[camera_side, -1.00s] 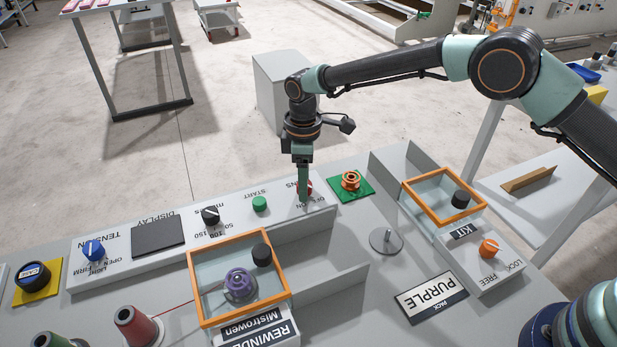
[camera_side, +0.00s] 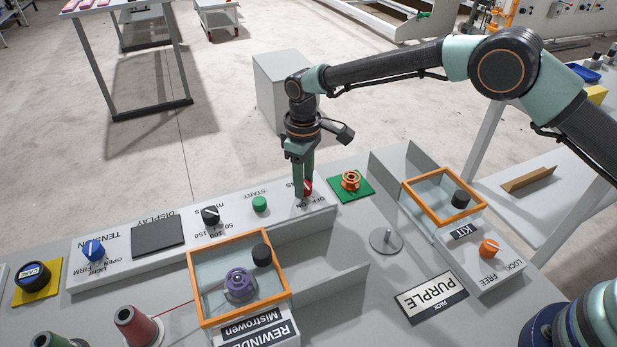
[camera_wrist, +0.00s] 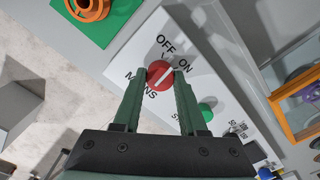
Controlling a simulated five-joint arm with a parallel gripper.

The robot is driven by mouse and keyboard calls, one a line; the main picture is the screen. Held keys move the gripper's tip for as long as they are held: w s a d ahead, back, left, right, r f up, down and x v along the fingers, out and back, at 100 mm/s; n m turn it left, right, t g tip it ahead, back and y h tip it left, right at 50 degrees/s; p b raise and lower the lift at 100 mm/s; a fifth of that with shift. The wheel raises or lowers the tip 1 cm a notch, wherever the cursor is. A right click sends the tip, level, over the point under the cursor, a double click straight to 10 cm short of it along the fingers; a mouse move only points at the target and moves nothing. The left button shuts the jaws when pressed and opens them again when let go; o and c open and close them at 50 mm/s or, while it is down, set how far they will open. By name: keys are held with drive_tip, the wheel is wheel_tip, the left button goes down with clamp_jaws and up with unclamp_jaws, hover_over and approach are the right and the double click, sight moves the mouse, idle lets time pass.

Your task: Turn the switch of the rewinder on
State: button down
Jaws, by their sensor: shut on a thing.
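The rewinder's switch is a round red knob with a white line, marked MAINS, OFF and ON; it shows in the wrist view (camera_wrist: 159,75) and partly in the side view (camera_side: 308,187). Its white line slants up to the right in the wrist view; I cannot tell for sure whether it points at OFF or ON. My gripper (camera_side: 303,192) points straight down at the knob, and its fingers hide part of it in the side view. In the wrist view my gripper (camera_wrist: 160,73) has one finger on each side of the knob, shut on it.
On the same panel are a green START button (camera_side: 259,204), a black knob (camera_side: 211,215), a dark display (camera_side: 157,237) and a blue TENSION knob (camera_side: 93,250). A green pad with an orange spool (camera_side: 351,181) lies right of the switch. An orange-framed clear cover (camera_side: 238,237) stands in front.

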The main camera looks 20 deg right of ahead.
sight(305, 183)
drive_tip(key=m, duration=0.7)
drive_tip(key=shift+m, duration=0.3)
idle(0.4)
drive_tip(key=shift+c, duration=2.2)
unclamp_jaws()
wheel_tip(305, 183, up, 12)
drive_tip(key=shift+d+r, duration=0.1)
drive_tip(key=shift+r, duration=0.05)
